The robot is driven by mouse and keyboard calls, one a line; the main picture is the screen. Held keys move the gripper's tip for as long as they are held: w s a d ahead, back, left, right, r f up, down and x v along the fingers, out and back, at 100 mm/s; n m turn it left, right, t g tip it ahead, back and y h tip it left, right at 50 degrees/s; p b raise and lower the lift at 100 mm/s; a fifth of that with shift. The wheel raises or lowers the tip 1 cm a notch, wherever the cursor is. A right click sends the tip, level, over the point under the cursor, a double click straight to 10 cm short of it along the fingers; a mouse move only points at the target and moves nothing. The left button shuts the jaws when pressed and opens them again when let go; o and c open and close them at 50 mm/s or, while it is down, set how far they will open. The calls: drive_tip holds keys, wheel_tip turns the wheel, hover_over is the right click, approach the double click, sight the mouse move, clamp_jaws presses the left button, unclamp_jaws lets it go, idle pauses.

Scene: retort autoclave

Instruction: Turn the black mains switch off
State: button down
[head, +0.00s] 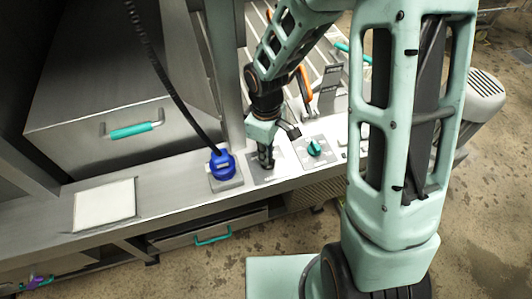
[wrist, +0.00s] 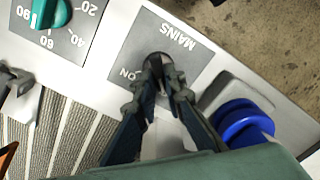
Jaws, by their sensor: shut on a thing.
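The black mains switch (wrist: 157,59) sits on a grey plate (wrist: 190,57) marked "MAINS", with "ON" printed at one side. My gripper (wrist: 161,78) is shut on the switch, with its fingertips on either side of it. In the head view my gripper (head: 266,163) points down at the counter panel and hides the switch. The fingers cover part of the plate, and I cannot tell which way the switch is set.
A blue plug (head: 222,163) with a black cable stands just left of the switch plate. A teal dial (head: 314,147) is on the right.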

drive_tip(key=c, duration=2)
unclamp_jaws()
drive_tip(key=shift+r, duration=0.1)
wheel_tip(320, 180, up, 12)
drive_tip(key=shift+f, duration=0.1)
